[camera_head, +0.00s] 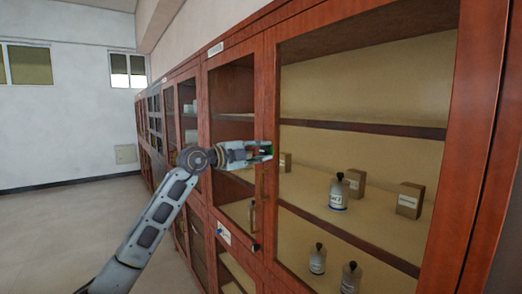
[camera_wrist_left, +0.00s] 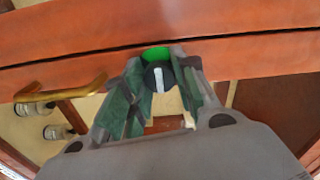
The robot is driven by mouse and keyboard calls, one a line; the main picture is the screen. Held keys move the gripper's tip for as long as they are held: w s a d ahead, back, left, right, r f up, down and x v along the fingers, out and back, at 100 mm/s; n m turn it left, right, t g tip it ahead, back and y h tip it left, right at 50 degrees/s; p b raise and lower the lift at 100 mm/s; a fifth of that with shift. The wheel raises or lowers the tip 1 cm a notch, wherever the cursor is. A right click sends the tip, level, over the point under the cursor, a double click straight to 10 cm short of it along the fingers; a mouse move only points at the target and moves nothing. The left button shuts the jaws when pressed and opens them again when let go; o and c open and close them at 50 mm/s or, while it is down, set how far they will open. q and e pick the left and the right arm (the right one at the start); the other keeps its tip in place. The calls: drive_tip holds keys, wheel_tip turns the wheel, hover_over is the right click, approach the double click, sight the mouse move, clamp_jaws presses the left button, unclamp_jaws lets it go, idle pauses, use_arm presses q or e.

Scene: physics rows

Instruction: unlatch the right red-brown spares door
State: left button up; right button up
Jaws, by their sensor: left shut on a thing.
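The right red-brown door (camera_head: 451,165) has a large glass pane and fills the right of the head view. A latch (camera_wrist_left: 158,76), a dark round knob with a pale bar and a green patch behind it, sits on the red-brown frame in the left wrist view. My left gripper (camera_head: 266,151) is at the door's left edge, its fingers (camera_wrist_left: 166,90) on both sides of the latch knob and shut on it. The fingers hide part of the knob. A brass handle (camera_wrist_left: 62,91) is left of the gripper in the wrist view. My right gripper is not in view.
Behind the glass, shelves hold bottles (camera_head: 338,194) and small brown boxes (camera_head: 409,200). A neighbouring glass door (camera_head: 205,130) stands to the left, and more cabinets run along the wall. The floor (camera_head: 60,230) at left is clear.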

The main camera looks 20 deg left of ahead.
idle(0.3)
use_arm(q)
drive_tip(key=o, duration=1.1)
drive_tip(key=shift+c, duration=0.2)
drive_tip(key=v, duration=1.2)
drive_tip(key=shift+m, duration=0.3)
